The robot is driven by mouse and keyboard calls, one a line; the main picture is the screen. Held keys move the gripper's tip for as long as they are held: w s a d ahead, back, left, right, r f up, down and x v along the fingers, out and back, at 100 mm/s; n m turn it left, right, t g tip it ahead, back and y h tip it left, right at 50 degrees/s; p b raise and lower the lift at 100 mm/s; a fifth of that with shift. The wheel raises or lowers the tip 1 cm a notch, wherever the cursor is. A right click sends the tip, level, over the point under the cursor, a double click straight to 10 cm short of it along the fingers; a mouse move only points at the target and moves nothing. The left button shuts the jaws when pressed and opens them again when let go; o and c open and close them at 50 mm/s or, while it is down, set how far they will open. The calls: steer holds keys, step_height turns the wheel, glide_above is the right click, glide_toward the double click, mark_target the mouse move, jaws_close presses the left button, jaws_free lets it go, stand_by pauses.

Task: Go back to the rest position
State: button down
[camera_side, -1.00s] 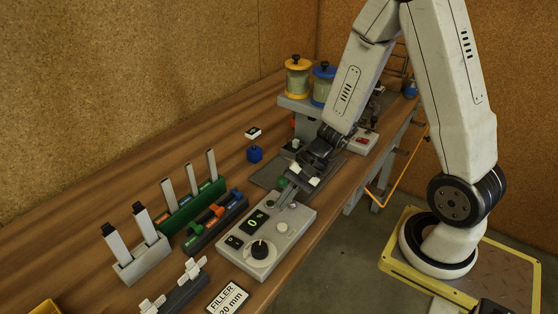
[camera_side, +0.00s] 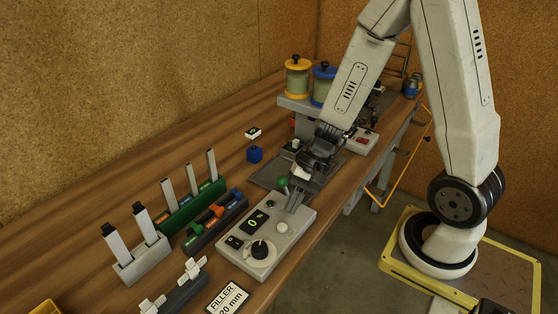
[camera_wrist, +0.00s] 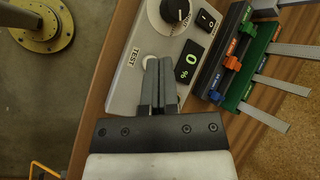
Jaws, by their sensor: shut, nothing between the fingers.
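My gripper (camera_side: 293,208) is at the far end of the grey control box in the side view, pointing down. In the wrist view its two fingers (camera_wrist: 159,62) lie side by side, shut and empty. The control box (camera_side: 262,262) has a black dial (camera_side: 260,250), a display reading 0 (camera_side: 252,222) and a pale round button (camera_side: 282,228). In the wrist view the fingertips overlap the picture of the box beside the TEST label (camera_wrist: 134,57); I cannot tell whether they touch it.
A rack with coloured clips (camera_side: 217,217) and a green holder with upright strips (camera_side: 190,207) stand left of the box. Jars (camera_side: 297,78) stand behind. The wooden bench at far left (camera_side: 80,230) is clear.

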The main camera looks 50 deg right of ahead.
steer(key=d+r+n+h, duration=0.1)
steer(key=n+h, duration=0.1)
steer(key=n, duration=0.1)
steer(key=d+r+n+t+h, duration=0.1)
steer(key=r+n+h, duration=0.1)
steer(key=n+h, duration=0.1)
steer(key=d+r+n+h, duration=0.1)
steer(key=n+h, duration=0.1)
steer(key=n, duration=0.2)
steer(key=shift+s+d+r+h, duration=0.2)
steer(key=shift+r+h, duration=0.1)
